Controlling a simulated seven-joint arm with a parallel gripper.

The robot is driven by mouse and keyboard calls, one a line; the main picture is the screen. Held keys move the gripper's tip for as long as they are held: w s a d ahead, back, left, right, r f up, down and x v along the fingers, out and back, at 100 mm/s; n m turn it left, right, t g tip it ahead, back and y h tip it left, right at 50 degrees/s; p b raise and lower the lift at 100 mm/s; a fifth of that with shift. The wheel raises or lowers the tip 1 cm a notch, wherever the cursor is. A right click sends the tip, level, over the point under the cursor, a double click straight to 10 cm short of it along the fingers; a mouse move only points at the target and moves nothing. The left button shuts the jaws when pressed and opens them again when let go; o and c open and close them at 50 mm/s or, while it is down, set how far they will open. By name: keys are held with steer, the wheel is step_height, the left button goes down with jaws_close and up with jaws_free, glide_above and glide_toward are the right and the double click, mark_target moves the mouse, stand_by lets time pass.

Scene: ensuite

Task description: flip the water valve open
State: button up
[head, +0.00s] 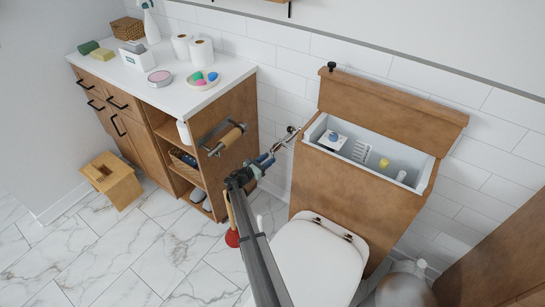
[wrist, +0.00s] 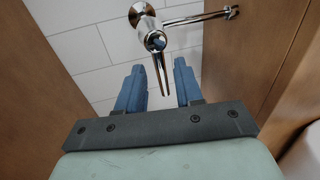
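The water valve (head: 290,132) is a chrome fitting on the tiled wall between the wooden cabinet and the toilet. In the wrist view its round chrome body (wrist: 146,18) is at the top. Its narrow lever (wrist: 162,73) points down the picture, and a chrome pipe runs right from the body. My gripper (head: 268,158) is just in front of the valve. In the wrist view its two blue fingers (wrist: 160,75) are apart, one on each side of the lever. Gaps show beside the lever; I see no clear contact. The gripper holds nothing.
The toilet tank (head: 362,190) stands close on the right, its lid tilted back. The toilet lid (head: 318,258) is below it. The cabinet (head: 238,115), with a paper holder (head: 221,138) on its side, is close on the left. A red plunger (head: 232,238) stands below my arm.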

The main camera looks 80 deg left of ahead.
steer(key=shift+x, duration=1.8)
jaws_close()
